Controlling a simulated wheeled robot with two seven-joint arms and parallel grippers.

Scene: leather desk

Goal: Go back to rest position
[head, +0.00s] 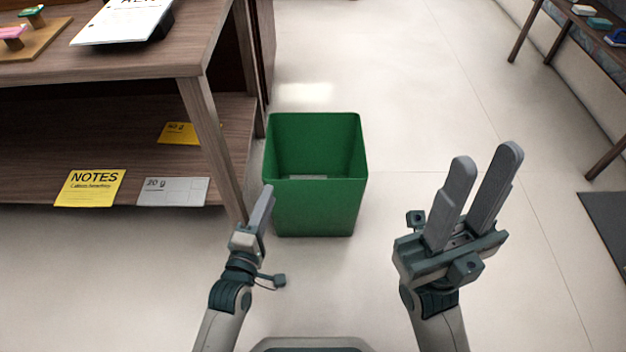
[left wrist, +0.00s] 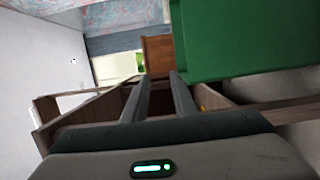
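My left gripper (head: 265,200) is in the lower middle of the head view, seen edge-on, in front of the green bin. In the left wrist view its two fingers (left wrist: 159,78) stand apart with nothing between them, so it is open. My right gripper (head: 482,158) is to the right of the bin, over bare floor. Its two fingers point up and away with a gap between them, open and empty.
A green bin (head: 315,210) stands on the floor beside a wooden desk (head: 150,85). The desk's lower shelf holds yellow and grey cards (head: 90,188). Another table (head: 575,25) is at the far right. The floor (head: 420,90) between is clear.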

